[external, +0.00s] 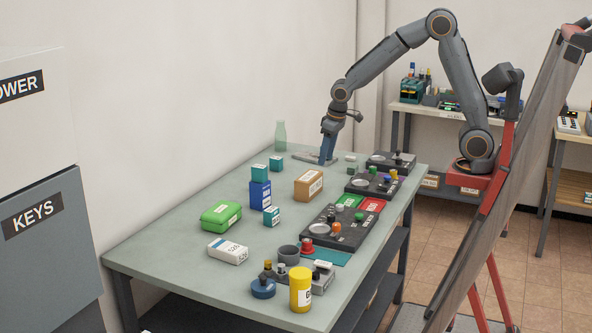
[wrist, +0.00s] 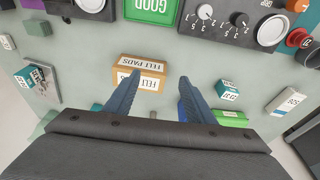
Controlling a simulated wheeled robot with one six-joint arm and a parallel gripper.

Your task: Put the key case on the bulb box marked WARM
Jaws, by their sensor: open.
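My gripper (external: 328,154) is over the far end of the table, pointing down. In the wrist view its two fingers (wrist: 159,77) are apart, with nothing held between them. A green case with a white label (external: 221,214), perhaps the key case, lies at the table's left side, well away from my gripper. Part of it shows behind the right finger in the wrist view (wrist: 232,118). Small teal boxes, possibly the bulb boxes, stand near the middle (external: 271,216) and farther back (external: 276,163). I cannot read WARM on any.
A brown FELT PADS box (external: 308,185) stands mid-table beside a tall blue box (external: 260,195). A white box (external: 228,251), a yellow canister (external: 300,287) and a green bottle (external: 280,136) also stand here. Dark control panels (external: 342,228) line the right edge. Bare table lies between the boxes.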

